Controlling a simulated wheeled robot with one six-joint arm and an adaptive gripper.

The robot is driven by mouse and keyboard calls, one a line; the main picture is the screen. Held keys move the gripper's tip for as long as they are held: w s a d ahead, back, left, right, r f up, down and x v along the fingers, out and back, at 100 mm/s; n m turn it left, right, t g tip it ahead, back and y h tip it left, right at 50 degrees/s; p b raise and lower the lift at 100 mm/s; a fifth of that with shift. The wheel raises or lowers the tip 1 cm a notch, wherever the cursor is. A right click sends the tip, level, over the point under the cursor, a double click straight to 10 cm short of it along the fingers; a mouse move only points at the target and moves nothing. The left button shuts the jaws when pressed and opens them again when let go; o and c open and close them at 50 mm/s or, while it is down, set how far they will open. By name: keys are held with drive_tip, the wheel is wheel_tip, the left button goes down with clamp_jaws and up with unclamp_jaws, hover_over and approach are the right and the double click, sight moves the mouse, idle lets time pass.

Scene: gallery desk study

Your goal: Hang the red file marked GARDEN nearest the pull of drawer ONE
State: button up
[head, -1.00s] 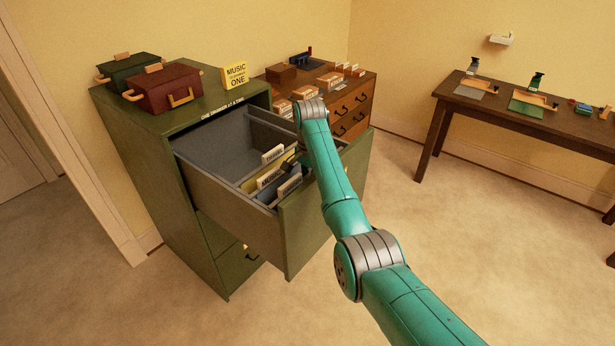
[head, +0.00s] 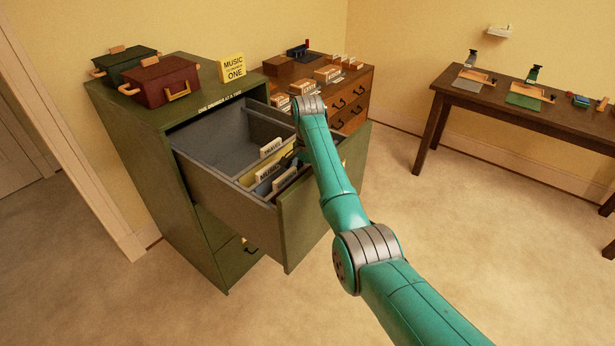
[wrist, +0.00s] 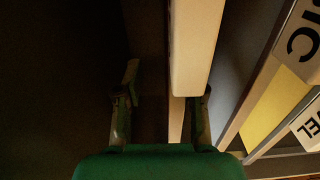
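The top drawer (head: 225,190) of the green cabinet stands open. File tabs lettered TRAVEL (head: 271,147) and MUSIC (head: 268,172) stand in it, with a yellow file (head: 250,180) and a blue one near them. A third pale tab (head: 284,180), unreadable, stands closest to the drawer front (head: 310,215). No red file body or GARDEN lettering can be seen. My gripper is in the drawer's front end, mostly hidden by my arm. In the wrist view my gripper (wrist: 165,85) has its fingers apart; a pale tab (wrist: 195,45) seen edge-on lies by the right finger. Contact cannot be told.
Dark red (head: 165,84) and green (head: 124,65) lidded boxes and a yellow MUSIC/ONE sign (head: 233,68) stand on the cabinet (head: 130,115). A brown chest (head: 352,100) with small boxes stands behind. A dark table (head: 470,100) is at the right. The floor between is clear.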

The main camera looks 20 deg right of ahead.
wheel_tip(320, 180, up, 8)
drive_tip(key=shift+f, duration=0.2)
idle(0.4)
